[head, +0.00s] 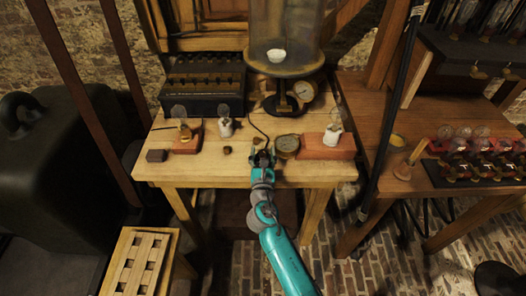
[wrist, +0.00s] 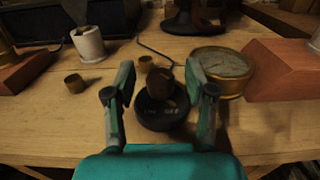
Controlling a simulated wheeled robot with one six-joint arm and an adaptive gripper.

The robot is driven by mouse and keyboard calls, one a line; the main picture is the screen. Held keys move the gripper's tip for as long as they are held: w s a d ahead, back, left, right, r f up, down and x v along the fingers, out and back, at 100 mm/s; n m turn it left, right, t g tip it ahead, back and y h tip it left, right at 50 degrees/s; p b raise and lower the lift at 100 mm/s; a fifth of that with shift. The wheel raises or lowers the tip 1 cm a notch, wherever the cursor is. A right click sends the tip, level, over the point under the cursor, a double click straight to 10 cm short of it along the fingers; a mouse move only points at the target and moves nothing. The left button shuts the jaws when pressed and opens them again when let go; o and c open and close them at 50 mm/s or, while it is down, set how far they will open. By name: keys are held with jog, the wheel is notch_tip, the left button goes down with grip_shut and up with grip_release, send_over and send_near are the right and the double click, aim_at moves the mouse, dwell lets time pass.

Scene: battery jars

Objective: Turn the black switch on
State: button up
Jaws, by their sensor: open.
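The black switch (wrist: 160,111) is a round black base with a brown knob (wrist: 160,84) on top, on the wooden table. White lettering shows on its front, too small to read for certain. My gripper (wrist: 158,80) is open, with one finger on each side of the knob. I cannot tell whether either finger touches it. In the head view my gripper (head: 262,156) is over the table's front part and mostly hides the switch.
On the wooden table (head: 215,172), a brass gauge (head: 287,144) lies close to the right of the switch. A red-brown block (head: 345,148) is beyond it. A thin wire (wrist: 153,50) runs behind the switch.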

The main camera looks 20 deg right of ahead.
jog(key=shift+w+d, duration=0.2)
jog(key=shift+w, duration=0.4)
grip_shut()
